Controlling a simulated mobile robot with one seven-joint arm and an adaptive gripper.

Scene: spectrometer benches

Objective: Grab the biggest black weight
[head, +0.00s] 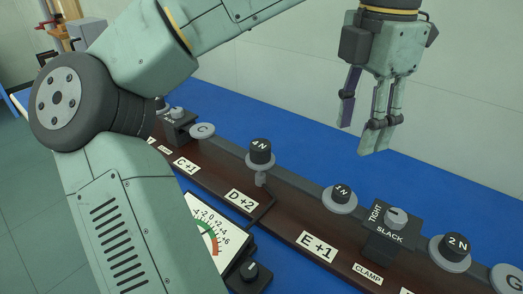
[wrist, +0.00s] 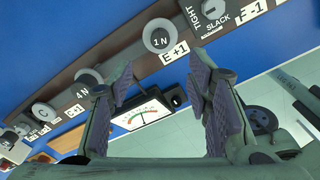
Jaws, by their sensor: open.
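Three black cylindrical weights with white labels show in the head view. The 4 N weight (head: 261,151) looks the biggest and sits on a grey round pan above the D +2 label. The 1 N weight (head: 342,194) sits on a pan by E +1, and the 2 N weight (head: 457,247) sits at lower right. My gripper (head: 372,132) is open and empty, above and to the right of the 4 N weight. In the wrist view, the 1 N weight (wrist: 159,40) lies beyond the open fingers, and the 4 N weight (wrist: 83,92) is at left, close to the left finger in the picture.
A dark wooden rail (head: 285,222) carries the pans along a blue bench (head: 450,180). A TIGHT/SLACK clamp knob (head: 396,217) stands between the 1 N and 2 N weights. A dial meter (head: 207,228) sits in front of the rail. An empty pan (head: 203,131) is near C +1.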

